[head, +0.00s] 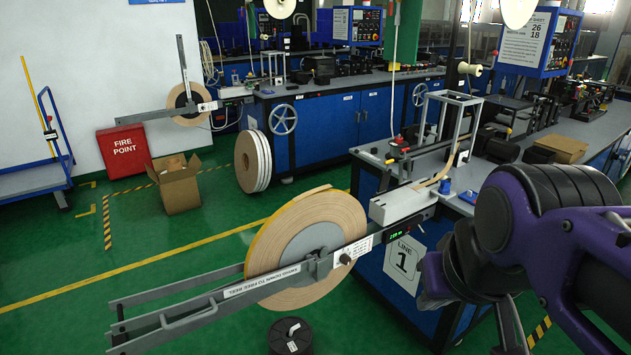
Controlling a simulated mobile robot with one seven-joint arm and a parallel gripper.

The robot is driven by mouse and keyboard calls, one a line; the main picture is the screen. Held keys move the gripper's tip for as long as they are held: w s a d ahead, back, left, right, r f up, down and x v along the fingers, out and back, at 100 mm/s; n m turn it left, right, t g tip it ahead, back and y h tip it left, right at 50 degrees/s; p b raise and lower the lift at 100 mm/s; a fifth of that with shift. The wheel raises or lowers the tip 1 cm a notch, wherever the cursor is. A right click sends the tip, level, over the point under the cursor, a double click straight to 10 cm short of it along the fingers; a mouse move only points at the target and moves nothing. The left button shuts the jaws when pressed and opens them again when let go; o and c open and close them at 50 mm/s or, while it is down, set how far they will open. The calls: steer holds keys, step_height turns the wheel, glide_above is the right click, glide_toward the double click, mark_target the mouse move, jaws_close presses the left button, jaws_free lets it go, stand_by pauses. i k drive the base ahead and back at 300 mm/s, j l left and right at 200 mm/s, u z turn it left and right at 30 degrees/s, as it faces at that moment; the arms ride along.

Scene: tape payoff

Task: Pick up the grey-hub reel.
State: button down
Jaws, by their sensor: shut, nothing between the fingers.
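A large tan tape reel with a grey hub (313,243) and a yellow outer edge stands upright on the swing-down payoff arm (240,287) at the front of line 1. The arm's bar crosses in front of the hub and hides part of it. A label on the bar reads upside down. My purple and black arm fills the right side of the view, well right of the reel and apart from it. I cannot make out my gripper's fingers, and nothing of mine touches the reel.
A black spool (290,337) lies on the floor below the reel. The line 1 bench (405,270) stands right of it. Behind are a white-sided reel (253,161), an open carton (176,186), another payoff reel (187,103) and a blue trolley (35,178).

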mark_target(334, 220)
steer(key=u, duration=1.95)
steer(key=l, duration=0.35)
steer(key=i+l+z, duration=0.15)
steer(key=l, duration=0.25)
steer(key=i+l, duration=0.1)
steer(key=l, duration=0.25)
steer(key=k+z, duration=0.05)
